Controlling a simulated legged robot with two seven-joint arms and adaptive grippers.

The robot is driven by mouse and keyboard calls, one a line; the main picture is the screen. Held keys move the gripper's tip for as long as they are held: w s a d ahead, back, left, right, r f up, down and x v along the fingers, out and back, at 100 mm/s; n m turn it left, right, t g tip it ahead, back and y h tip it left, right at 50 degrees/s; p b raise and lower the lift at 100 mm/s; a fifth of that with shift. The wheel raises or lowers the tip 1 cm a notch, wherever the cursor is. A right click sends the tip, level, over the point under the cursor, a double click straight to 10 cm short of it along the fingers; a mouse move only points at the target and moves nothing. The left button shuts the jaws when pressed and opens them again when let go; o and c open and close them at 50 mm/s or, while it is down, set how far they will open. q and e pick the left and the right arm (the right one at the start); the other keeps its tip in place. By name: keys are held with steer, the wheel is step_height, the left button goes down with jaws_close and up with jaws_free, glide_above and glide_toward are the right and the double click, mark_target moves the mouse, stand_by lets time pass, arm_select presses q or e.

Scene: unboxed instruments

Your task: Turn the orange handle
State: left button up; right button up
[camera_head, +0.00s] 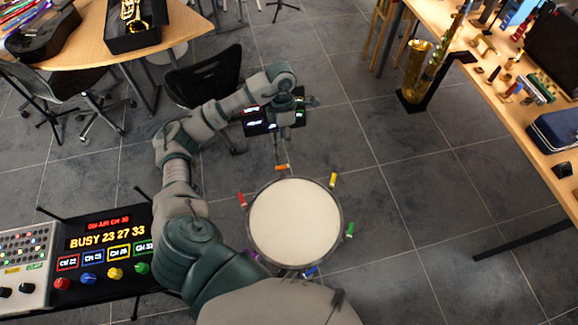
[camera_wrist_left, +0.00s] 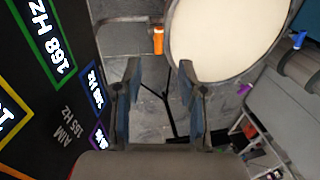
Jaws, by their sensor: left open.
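The orange handle (camera_head: 281,167) sits on the far rim of a round white drum (camera_head: 295,222). In the left wrist view the orange handle (camera_wrist_left: 158,40) stands beside the drum's rim (camera_wrist_left: 174,55), beyond the gap between my fingers. My left gripper (camera_wrist_left: 160,75) is open and empty, its two fingers apart and not touching the handle. In the head view my left arm reaches past the drum's left side, and its hand is above and beyond the far rim, by a small dark display (camera_head: 259,122). My right gripper is not in view.
Other handles ring the drum: red (camera_head: 241,199), yellow (camera_head: 333,180), green (camera_head: 350,230), blue (camera_head: 310,271) and purple (camera_head: 252,257). The display reads 168 Hz and AIM 165 Hz in the wrist view, close left of my fingers. A control panel (camera_head: 103,285) stands at lower left.

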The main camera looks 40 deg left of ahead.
arm_select(q)
glide_above(288, 165)
steer(key=a, duration=0.2)
step_height(288, 165, down, 7)
steer(key=f, duration=0.2)
steer(key=d+f, duration=0.2)
steer(key=f, duration=0.1)
steer(key=shift+f+b, duration=0.3)
steer(key=shift+d+f, duration=0.2)
steer(key=shift+f, duration=0.35)
steer(key=shift+a+f, duration=0.15)
steer(key=shift+a, duration=0.4)
steer(key=shift+c, duration=1.1)
steer(key=c, duration=0.4)
steer(key=shift+s, duration=0.1)
jaws_close()
steer(key=shift+d, duration=0.35)
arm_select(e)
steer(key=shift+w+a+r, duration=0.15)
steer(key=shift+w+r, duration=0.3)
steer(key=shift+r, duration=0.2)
